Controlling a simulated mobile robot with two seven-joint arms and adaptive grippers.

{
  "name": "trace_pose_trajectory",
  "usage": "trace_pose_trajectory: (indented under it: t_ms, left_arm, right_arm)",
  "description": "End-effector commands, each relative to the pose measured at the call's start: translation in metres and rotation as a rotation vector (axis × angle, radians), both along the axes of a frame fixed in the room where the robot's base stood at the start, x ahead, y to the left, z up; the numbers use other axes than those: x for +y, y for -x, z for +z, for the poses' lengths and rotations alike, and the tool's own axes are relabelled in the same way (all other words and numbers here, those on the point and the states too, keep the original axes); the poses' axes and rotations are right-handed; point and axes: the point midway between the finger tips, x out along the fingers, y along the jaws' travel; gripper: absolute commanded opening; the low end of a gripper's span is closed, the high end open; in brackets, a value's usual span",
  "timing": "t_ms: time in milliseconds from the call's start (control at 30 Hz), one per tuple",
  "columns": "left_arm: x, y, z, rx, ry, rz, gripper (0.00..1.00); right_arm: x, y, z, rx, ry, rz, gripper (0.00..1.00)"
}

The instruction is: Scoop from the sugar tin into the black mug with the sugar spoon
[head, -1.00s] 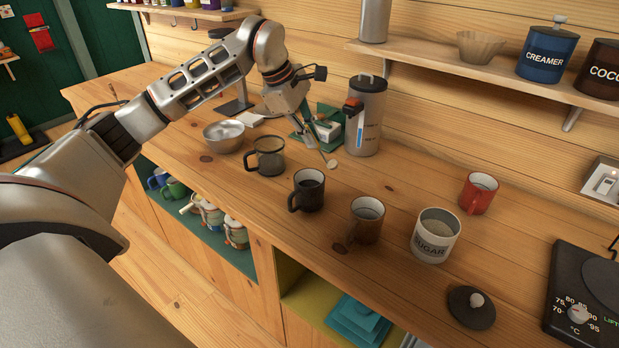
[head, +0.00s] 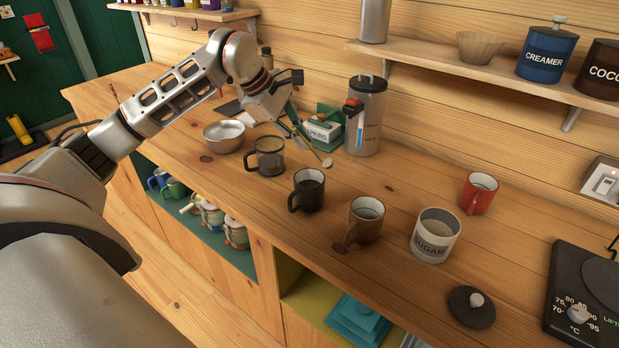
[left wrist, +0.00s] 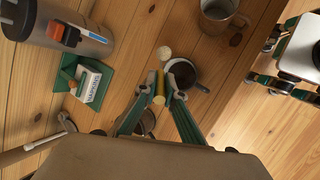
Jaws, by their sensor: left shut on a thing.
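The sugar tin (head: 431,247), white with its top open and pale sugar inside, stands on the counter right of the mugs. The black mug (head: 306,196) stands upright near the front edge, and it also shows in the left wrist view (left wrist: 186,76). My left gripper (head: 297,127) is shut on the sugar spoon (head: 317,152), behind the black mug in the head view. The spoon's yellow handle shows between the fingertips in the left wrist view (left wrist: 159,88). Its pale round bowl hangs low over the counter, apart from the tin.
A smoky mug (head: 270,160) and metal bowl (head: 222,138) stand left; a brown mug (head: 366,223) stands between black mug and tin. A tall dispenser (head: 365,120) and napkin box (head: 322,131) stand behind.

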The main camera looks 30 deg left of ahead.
Motion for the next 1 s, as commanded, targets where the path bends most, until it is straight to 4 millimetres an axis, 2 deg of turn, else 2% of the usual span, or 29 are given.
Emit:
trace_pose_trajectory:
  t_ms: [700,1000]
  left_arm:
    - [0.010,0.015,0.002,-0.081,0.054,0.000,0.00]
    - [0.012,0.019,-0.005,-0.115,0.078,0.000,0.00]
  right_arm:
    - [-0.004,0.001,-0.004,0.000,0.012,0.010,0.33]
    - [0.008,-0.004,-0.004,-0.021,-0.009,0.021,0.33]
